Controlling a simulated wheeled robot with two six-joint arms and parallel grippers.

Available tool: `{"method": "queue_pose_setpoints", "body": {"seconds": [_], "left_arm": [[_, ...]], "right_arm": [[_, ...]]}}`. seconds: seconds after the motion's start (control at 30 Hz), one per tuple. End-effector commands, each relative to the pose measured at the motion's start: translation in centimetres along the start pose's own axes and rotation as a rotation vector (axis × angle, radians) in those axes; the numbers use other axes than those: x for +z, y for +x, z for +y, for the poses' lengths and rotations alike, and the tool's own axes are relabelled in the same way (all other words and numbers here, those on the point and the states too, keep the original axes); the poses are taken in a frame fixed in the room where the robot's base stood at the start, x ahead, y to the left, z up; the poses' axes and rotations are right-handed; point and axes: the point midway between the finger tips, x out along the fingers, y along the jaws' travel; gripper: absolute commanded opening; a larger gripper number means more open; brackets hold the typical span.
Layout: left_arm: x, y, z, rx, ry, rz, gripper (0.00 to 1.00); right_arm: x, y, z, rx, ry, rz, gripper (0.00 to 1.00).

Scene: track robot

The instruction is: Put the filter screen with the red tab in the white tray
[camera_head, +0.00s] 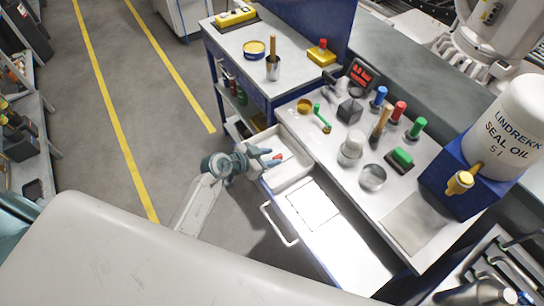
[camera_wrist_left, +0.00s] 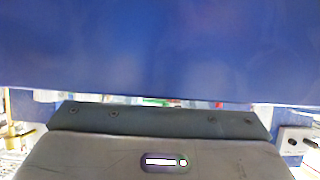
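A white open-topped tray (camera_head: 292,177) is at the front left of the workbench in the head view. The left wrist view shows mostly a blue panel and no fingertips. My right gripper is not in view.
An extended drawer with a handle (camera_head: 279,224) is in front of the bench. On the bench stand glass jars (camera_head: 373,178), coloured-handled tools, a green-topped block (camera_head: 401,158) and a large oil container (camera_head: 511,125). A blue panel (camera_wrist_left: 160,50) fills the upper left wrist view.

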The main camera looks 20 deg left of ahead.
Motion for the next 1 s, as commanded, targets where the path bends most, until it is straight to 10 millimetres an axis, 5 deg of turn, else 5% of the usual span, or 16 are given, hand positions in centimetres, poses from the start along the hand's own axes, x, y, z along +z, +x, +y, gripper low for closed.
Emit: {"method": "queue_pose_setpoints", "body": {"seconds": [0.3, 0.5, 1.0], "left_arm": [[0.2, -7.0, 0.0, 0.000, 0.005, -0.004, 0.36], [0.1, -9.8, 0.0, 0.000, 0.003, -0.002, 0.36], [0.0, -10.8, 0.1, 0.001, 0.000, 0.001, 0.36]], "right_arm": [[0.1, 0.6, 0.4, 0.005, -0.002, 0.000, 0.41], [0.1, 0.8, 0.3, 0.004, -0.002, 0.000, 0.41], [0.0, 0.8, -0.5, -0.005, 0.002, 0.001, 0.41]]}}
